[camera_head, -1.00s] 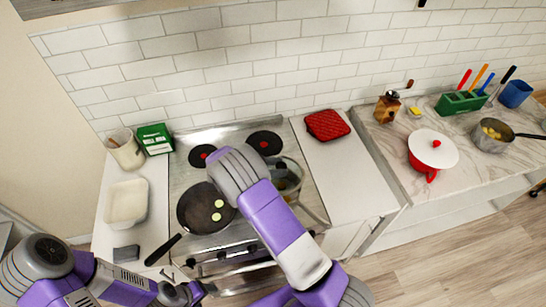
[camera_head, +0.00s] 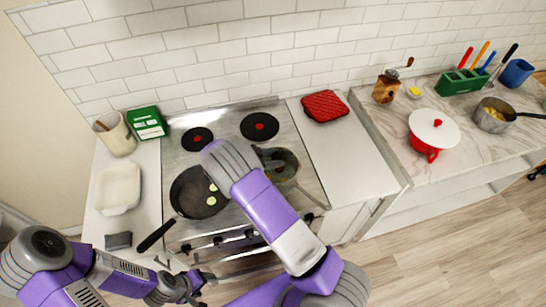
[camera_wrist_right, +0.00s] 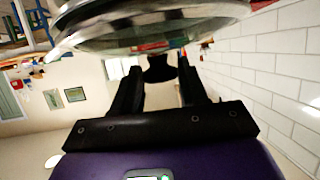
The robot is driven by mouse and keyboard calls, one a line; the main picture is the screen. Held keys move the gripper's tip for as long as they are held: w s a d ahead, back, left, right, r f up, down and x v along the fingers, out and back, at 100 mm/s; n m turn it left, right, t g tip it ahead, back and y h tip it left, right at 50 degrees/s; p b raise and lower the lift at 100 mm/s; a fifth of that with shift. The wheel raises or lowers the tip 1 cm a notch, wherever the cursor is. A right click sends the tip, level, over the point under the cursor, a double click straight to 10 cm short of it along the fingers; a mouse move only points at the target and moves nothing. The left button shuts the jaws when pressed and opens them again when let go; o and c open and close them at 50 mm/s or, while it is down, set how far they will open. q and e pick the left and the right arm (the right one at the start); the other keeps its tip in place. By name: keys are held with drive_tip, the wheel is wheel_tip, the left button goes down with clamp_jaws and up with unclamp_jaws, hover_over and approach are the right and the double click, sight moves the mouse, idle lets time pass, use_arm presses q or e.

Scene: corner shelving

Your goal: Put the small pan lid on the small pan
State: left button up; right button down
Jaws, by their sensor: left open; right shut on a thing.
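The small pan (camera_head: 291,184) is a metal saucepan on the front right of the stove, with its handle pointing toward the lower right. My right arm partly covers it. My right gripper (camera_head: 272,160) is over the pan. In the right wrist view, my right gripper (camera_wrist_right: 160,80) is shut on the black knob of the small pan lid (camera_wrist_right: 150,32), which is glass with a metal rim. In the head view I cannot clearly separate lid from pan, nor tell whether they touch. My left gripper (camera_head: 203,281) is open and empty in front of the stove.
A black frying pan (camera_head: 185,190) with pale slices sits left of the saucepan. A red potholder (camera_head: 325,105) lies behind the clear counter strip right of the stove.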

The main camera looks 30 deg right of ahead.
drive_tip(key=shift+a+f, duration=0.1)
idle(0.8)
drive_tip(key=c, duration=0.5)
unclamp_jaws()
drive_tip(key=shift+a, duration=0.15)
drive_tip(key=b+v, duration=0.1)
drive_tip(key=v, duration=0.6)
drive_tip(key=shift+a, duration=0.15)
